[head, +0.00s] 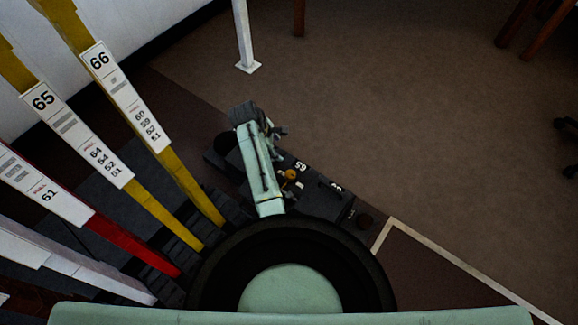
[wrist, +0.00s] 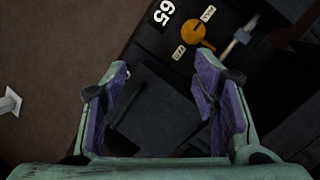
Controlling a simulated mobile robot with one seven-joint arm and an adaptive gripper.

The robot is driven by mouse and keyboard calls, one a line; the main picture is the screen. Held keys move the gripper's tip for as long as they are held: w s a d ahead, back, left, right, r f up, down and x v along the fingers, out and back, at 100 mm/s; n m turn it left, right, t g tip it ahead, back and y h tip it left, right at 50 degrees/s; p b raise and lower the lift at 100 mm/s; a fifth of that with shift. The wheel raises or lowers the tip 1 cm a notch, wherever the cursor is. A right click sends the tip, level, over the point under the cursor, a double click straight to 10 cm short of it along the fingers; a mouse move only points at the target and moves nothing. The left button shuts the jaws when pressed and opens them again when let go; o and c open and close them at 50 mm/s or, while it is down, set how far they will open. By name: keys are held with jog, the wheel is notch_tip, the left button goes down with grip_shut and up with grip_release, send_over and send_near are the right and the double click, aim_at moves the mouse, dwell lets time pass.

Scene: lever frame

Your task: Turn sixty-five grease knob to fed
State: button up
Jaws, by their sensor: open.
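The sixty-five grease knob (wrist: 193,34) is a yellow-orange round knob with a pointer, on a dark box beside a white "65" label (wrist: 163,14). Small plates stand by it, one reading FED (wrist: 178,52) and another (wrist: 208,13) at its upper right that I cannot read surely. In the head view the knob (head: 291,175) shows just right of my arm. My gripper (wrist: 160,85) is open and empty, with purple pads. Its fingers are below the knob in the wrist picture and do not touch it. In the head view my gripper (head: 262,125) is seen from above.
Levers with plates 61 (head: 47,190), 65 (head: 80,135) and 66 (head: 125,97) lean at the left. A small metal rod (wrist: 237,40) sticks up right of the knob. A white post (head: 245,40) stands beyond. The brown floor at the right is open.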

jog(key=n+g+h, duration=0.1)
jog(key=n+g, duration=0.1)
send_near(290, 174)
jog(key=b+x, duration=0.2)
jog(key=x, duration=0.7)
jog(key=c, duration=1.2)
jog(key=shift+o, duration=0.2)
